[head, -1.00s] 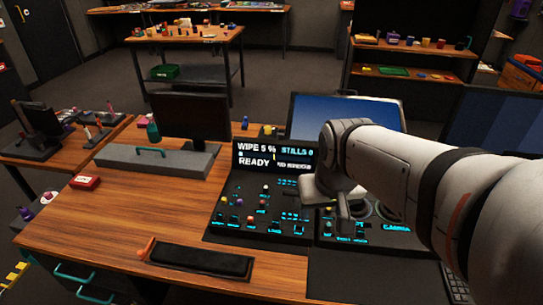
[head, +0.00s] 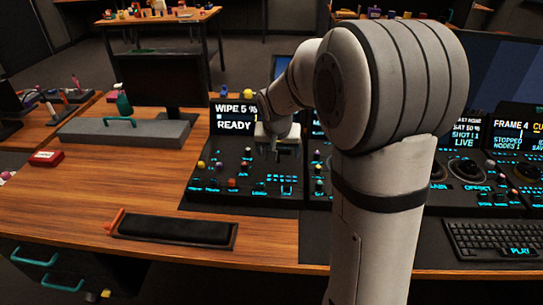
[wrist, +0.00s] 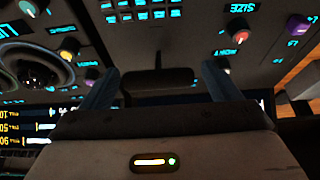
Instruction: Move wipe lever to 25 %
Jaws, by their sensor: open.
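The control panel (head: 240,190) is dark, with cyan labels and small coloured knobs. Its display (head: 234,118) reads "WIPE 5 %" and "READY". My gripper (head: 276,152) is over the right, upper part of this panel, just below the display. In the wrist view my gripper (wrist: 160,85) is open, one finger on each side. A dark, wide handle (wrist: 158,82), apparently the wipe lever, shows between the fingers. I cannot tell whether either finger touches it. In the head view my gripper and arm hide the lever.
In the wrist view a red knob (wrist: 265,55) and a purple knob (wrist: 300,26) are at the right, and a trackball (wrist: 35,72) is at the left. A black padded rest (head: 175,228) lies on the wooden desk (head: 95,205). A keyboard (head: 500,238) is at the right.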

